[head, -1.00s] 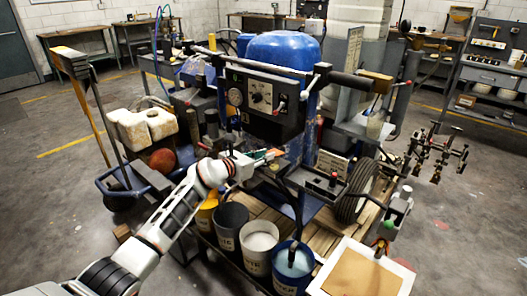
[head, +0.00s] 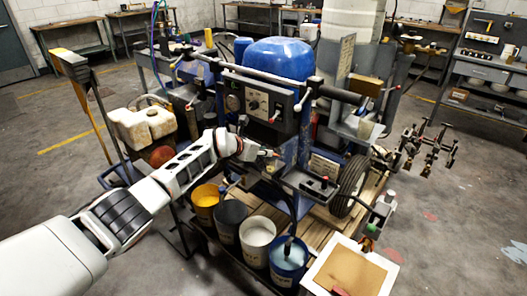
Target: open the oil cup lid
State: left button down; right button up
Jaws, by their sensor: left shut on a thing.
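The line striper has a blue tank (head: 278,58) and a dark control box (head: 258,103) in the head view. My left gripper (head: 266,159) is at the machine, just below the control box. It is shut on a small part there, too small and too covered by the gripper to make out. I cannot pick out the oil cup or its lid for certain, nor tell how far the lid is open. My right gripper is not in view.
Below my left gripper stand several buckets, including a yellow one (head: 206,197) and a blue one (head: 287,262), on a wooden deck. A handlebar (head: 338,93) crosses in front of the tank. A framed board (head: 350,272) is at the lower right.

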pick_arm(q)
jog(key=shift+f, duration=0.2)
jog(key=c, duration=1.9)
grip_release()
jog(key=shift+a, duration=0.1)
jog(key=shift+r, duration=0.2)
jog(key=shift+v, duration=5.95)
jog(key=shift+s, duration=0.1)
